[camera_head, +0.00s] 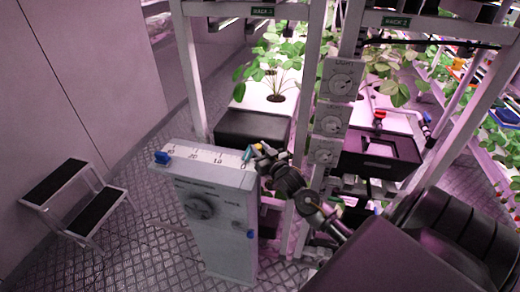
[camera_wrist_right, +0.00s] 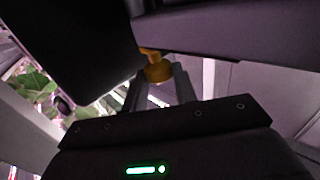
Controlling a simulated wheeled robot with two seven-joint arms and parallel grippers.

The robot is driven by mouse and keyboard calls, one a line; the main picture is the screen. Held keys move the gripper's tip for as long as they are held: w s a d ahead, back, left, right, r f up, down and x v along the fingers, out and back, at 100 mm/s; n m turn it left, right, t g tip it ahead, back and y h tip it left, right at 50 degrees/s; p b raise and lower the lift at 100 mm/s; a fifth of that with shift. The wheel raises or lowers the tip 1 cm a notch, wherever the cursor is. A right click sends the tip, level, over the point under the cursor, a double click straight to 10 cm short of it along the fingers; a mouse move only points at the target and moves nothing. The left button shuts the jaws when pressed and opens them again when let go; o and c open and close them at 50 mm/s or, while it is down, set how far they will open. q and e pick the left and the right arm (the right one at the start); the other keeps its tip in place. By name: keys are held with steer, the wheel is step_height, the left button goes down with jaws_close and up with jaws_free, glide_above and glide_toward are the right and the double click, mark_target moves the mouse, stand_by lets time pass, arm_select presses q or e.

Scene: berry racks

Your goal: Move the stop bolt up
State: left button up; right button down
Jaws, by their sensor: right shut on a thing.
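A brass-coloured knob (camera_wrist_right: 158,68), which looks like the stop bolt, sits between the fingertips of my right gripper (camera_wrist_right: 160,82) in the right wrist view. The fingers are shut on it. Its stem meets a dark surface above it in that view. In the head view my right gripper (camera_head: 257,156) is at the upper right edge of a grey cabinet (camera_head: 215,225) with a numbered scale on its top. The gripper hides most of the bolt there. My left gripper is not in view.
Rack posts with a column of dials (camera_head: 333,118) stand close behind my right arm. A step stool (camera_head: 75,200) stands at the left on open floor.

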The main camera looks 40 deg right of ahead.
steer(key=shift+r+p, duration=2.05)
steer(key=shift+r, duration=0.4)
steer(key=shift+d+f, duration=0.1)
steer(key=shift+f, duration=0.05)
steer(key=c, duration=1.1)
jaws_free()
steer(key=s+b, duration=0.1)
steer(key=s, duration=0.2)
steer(key=s+a+b, duration=0.1)
steer(key=s, duration=0.3)
steer(key=s+a+b, duration=0.1)
steer(key=s, duration=0.2)
steer(key=shift+s, duration=0.35)
